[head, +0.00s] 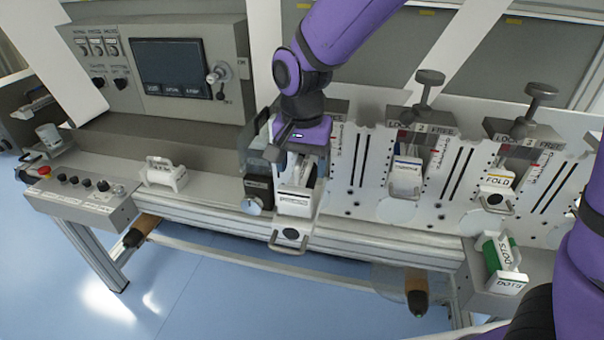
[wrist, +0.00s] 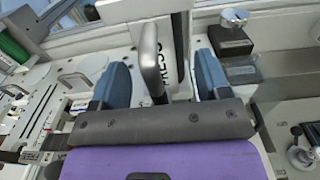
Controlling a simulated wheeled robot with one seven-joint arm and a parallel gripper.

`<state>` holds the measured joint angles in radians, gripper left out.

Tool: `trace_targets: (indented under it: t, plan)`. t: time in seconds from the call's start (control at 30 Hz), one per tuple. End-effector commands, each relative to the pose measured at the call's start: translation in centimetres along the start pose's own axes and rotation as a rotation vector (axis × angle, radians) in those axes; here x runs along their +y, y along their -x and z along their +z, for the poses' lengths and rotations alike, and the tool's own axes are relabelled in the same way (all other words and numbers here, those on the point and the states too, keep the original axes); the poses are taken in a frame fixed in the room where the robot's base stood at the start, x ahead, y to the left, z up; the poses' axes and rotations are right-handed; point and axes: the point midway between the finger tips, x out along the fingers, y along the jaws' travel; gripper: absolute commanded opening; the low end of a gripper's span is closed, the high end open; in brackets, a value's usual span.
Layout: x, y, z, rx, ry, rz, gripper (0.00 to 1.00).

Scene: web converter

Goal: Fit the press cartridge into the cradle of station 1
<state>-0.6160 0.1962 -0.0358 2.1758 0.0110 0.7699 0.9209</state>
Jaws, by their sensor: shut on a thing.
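My gripper (head: 300,155) is at the leftmost station, left of stations 2 and 3, and points down. In the wrist view its two blue-grey fingers (wrist: 162,80) are closed around the grey handle of the press cartridge (wrist: 182,35). The cartridge is white with PRESS lettered on its side. In the head view the white press cartridge (head: 295,200) appears below my gripper, in the area of the station 1 cradle (head: 290,237). The cradle's front shows a black round spot and a grey pull handle. My gripper hides much of the station; I cannot tell whether the cartridge is fully seated.
A dark block with a round metal knob (head: 252,205) stands close on the left. Stations 2 (head: 405,178) and 3 (head: 495,188) hold white cartridges. A green DOTS cartridge (head: 503,262) lies at the right. A white handled piece (head: 165,175) sits on the left ledge.

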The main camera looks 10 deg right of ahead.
Motion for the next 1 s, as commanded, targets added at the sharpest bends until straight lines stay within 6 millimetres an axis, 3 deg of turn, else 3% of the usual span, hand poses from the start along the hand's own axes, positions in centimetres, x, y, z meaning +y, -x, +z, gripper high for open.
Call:
trace_targets:
  t: [0.1, 0.33, 0.73, 0.77, 0.8, 0.87, 1.0]
  plan:
    - [-0.3, -0.2, -1.2, 0.001, -0.002, 0.000, 0.31]
    - [-0.2, -3.4, -1.0, -0.001, 0.000, 0.002, 0.31]
    - [-0.2, -3.9, -1.0, 0.000, 0.000, 0.000, 0.31]
    - [-0.2, -3.9, -1.0, 0.000, 0.000, 0.001, 0.74]
    - [-0.2, -3.9, -1.0, 0.000, 0.000, 0.000, 0.84]
    - [-0.2, -3.9, -1.0, 0.000, 0.000, 0.000, 0.95]
    - [-0.2, -3.9, -1.0, 0.000, 0.000, 0.000, 0.95]
